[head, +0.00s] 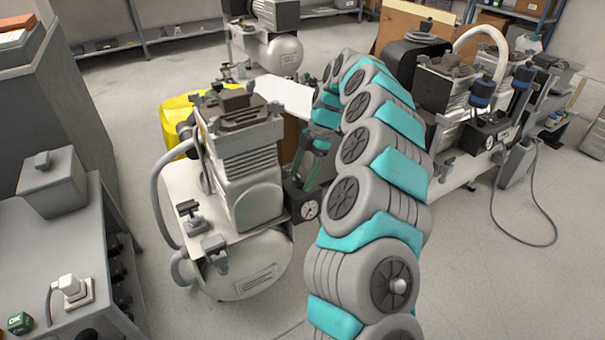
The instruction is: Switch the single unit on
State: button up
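The single compressor unit (248,180) stands left of centre, with a grey ribbed pump head on a pale horizontal tank (245,265). A dark switch box (297,200) with a round white gauge (310,209) sits on its right side. My teal and grey arm rises from the bottom and arches over. Its far end comes down to my gripper (307,168), close to the top of the switch box. The fingers are small, dark and partly covered by my own arm, so I cannot tell their opening or any contact. The switch itself is not clearly visible.
A larger compressor (470,120) with several heads stands at the right, its cable on the floor. Another compressor (275,40) is behind. A grey bench (50,250) with a white plug (70,288) is at the left. A yellow object (178,120) lies behind the unit. Floor at lower right is clear.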

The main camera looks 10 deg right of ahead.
grip_shut()
dwell(0.4)
jog(key=shift+f+m+t+b, duration=0.15)
jog(key=shift+m+t+b, duration=0.15)
jog(key=shift+m+b, duration=0.4)
jog(key=m+t+b, duration=0.1)
jog(key=m+b, duration=0.1)
jog(key=m, duration=0.1)
jog(key=shift+s, duration=0.2)
jog(key=m+t+b, duration=0.1)
jog(key=m, duration=0.1)
jog(key=m+b, duration=0.1)
jog(key=m, duration=0.1)
jog(key=shift+s+m+t+h, duration=0.1)
jog(key=shift+m+t+h, duration=0.2)
jog(key=shift+m+t, duration=0.1)
jog(key=m, duration=0.2)
jog(key=m+t+h, duration=0.1)
jog(key=m, duration=0.2)
jog(key=shift+s+a+t+b, duration=0.1)
jog(key=shift+t+b, duration=0.2)
jog(key=shift+a+r+m+t+h, duration=0.15)
jog(key=shift+m+h, duration=0.2)
jog(key=shift+m, duration=0.55)
jog(key=shift+d+r+m+t+h, duration=0.15)
jog(key=shift+m+h, duration=0.2)
jog(key=shift+m, duration=0.55)
jog(key=shift+a+f, duration=0.1)
